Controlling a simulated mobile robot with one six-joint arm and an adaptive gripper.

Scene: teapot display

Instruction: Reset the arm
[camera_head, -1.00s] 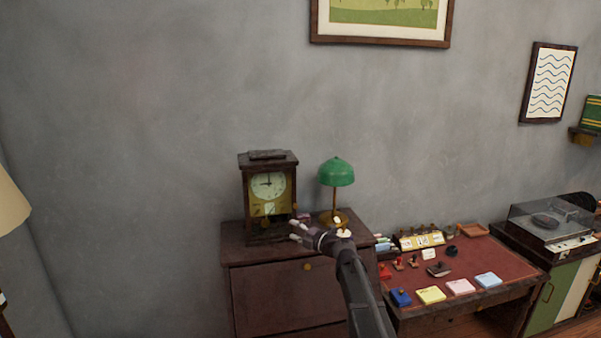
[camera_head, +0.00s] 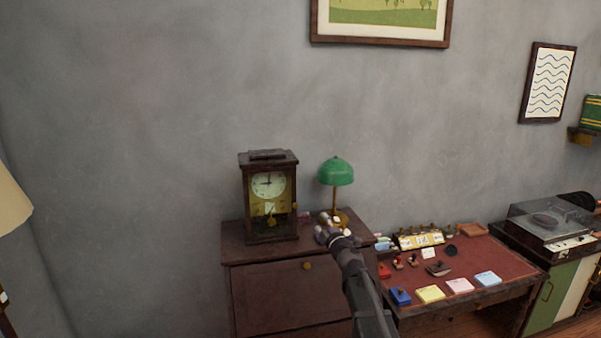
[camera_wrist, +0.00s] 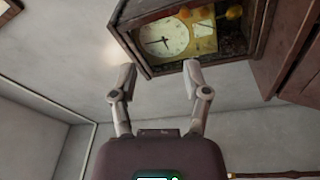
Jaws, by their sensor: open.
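My gripper (camera_head: 328,229) is at the end of my arm, in front of the top of the dark wooden cabinet (camera_head: 270,285) in the head view. It is to the right of the wooden clock (camera_head: 269,195) and below the green lamp (camera_head: 336,172). In the wrist view my gripper (camera_wrist: 156,78) has its two fingers spread apart with nothing between them. The clock (camera_wrist: 165,37) shows beyond the fingertips there, tilted in the picture. The gripper appears apart from the clock.
A red-topped desk (camera_head: 480,268) with stamps and colored pads stands to the right of the cabinet. A record player (camera_head: 548,222) is at the far right. A cream lampshade (camera_head: 10,205) is at the left edge. The grey wall behind is clear around the clock.

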